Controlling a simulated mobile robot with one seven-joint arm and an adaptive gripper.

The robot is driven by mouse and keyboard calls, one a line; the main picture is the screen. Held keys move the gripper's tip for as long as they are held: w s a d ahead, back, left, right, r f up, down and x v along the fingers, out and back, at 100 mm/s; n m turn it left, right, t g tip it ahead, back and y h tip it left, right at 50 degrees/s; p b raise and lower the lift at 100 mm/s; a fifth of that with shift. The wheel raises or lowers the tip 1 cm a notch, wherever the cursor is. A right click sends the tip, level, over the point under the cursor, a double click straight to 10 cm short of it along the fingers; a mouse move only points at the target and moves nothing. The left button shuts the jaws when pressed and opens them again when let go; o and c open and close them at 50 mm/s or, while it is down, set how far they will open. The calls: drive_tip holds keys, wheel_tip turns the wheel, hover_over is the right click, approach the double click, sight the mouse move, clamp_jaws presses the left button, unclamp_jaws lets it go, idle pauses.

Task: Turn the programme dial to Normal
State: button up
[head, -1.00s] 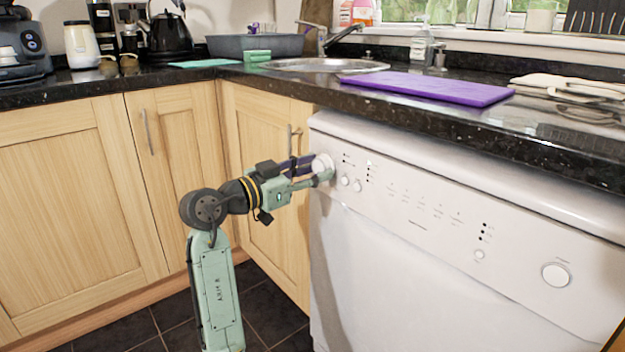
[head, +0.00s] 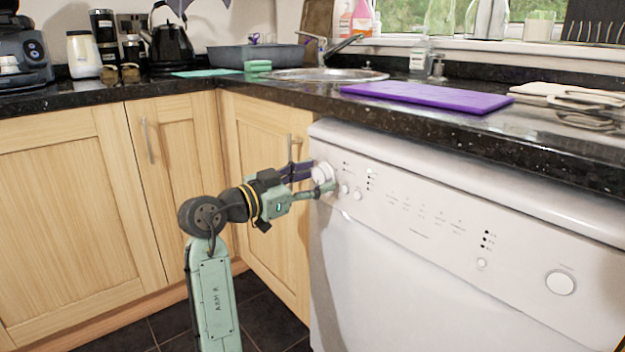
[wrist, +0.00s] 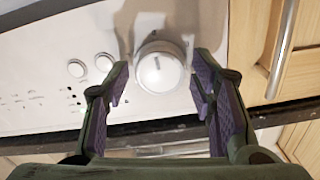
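The programme dial (head: 322,172) is a round white knob at the left end of the white dishwasher's control panel (head: 420,215). It shows large in the wrist view (wrist: 161,70). My gripper (head: 318,180) is open at the dial. In the wrist view, its purple-padded fingers (wrist: 160,80) stand on either side of the dial, with a visible gap to each side. The fingers look apart from the knob. The programme labels and the dial's pointer setting are too small or blurred to read.
Two small round buttons (wrist: 90,66) sit beside the dial. A wooden cupboard door with a metal handle (wrist: 284,48) is close on its other side. The black worktop (head: 420,120) overhangs the panel, with a purple board (head: 425,96) on it. Another round knob (head: 560,282) is far right.

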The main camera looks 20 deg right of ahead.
drive_tip(key=shift+o, duration=0.5)
drive_tip(key=v, duration=1.2)
